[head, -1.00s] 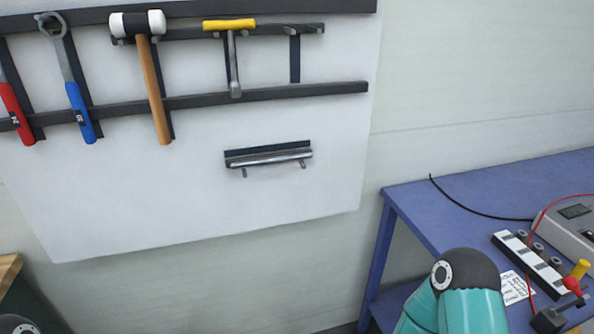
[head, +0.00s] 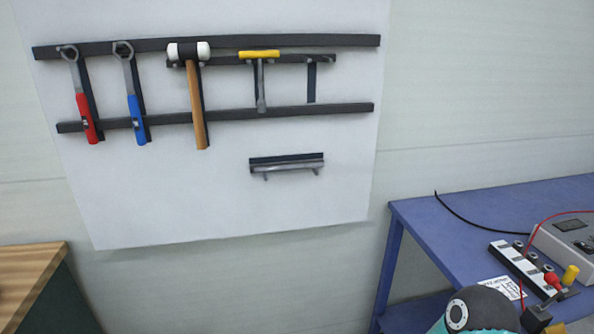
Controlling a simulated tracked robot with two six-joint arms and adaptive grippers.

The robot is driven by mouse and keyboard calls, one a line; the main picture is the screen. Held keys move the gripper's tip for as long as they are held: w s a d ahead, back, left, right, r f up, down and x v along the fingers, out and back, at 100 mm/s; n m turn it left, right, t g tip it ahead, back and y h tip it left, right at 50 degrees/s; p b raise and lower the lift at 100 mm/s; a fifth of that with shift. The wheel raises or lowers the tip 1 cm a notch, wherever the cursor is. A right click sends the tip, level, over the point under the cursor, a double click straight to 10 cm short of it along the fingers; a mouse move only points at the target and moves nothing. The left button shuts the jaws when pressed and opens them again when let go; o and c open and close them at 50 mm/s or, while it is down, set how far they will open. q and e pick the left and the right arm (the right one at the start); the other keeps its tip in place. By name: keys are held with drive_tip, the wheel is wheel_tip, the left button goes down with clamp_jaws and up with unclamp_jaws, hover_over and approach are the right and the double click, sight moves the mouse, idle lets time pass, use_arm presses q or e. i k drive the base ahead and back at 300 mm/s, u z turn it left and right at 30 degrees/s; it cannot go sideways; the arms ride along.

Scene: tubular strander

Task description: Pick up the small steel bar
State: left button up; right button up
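The small steel bar (head: 287,166) lies level in a small dark holder (head: 287,158) on the white wall board, below the tool rails and right of the mallet handle. It is a thin, shiny grey bar. Two short pegs show under it.
Above the bar hang a red-handled wrench (head: 82,95), a blue-handled wrench (head: 132,95), a mallet (head: 196,95) and a yellow-handled T-tool (head: 260,80). A blue table (head: 430,225) with electrical equipment stands right. A wooden-topped bench (head: 30,275) is at the left.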

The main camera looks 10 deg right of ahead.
sight(321, 165)
drive_tip(key=u, duration=0.1)
drive_tip(key=i, duration=0.9)
drive_tip(key=z, duration=0.1)
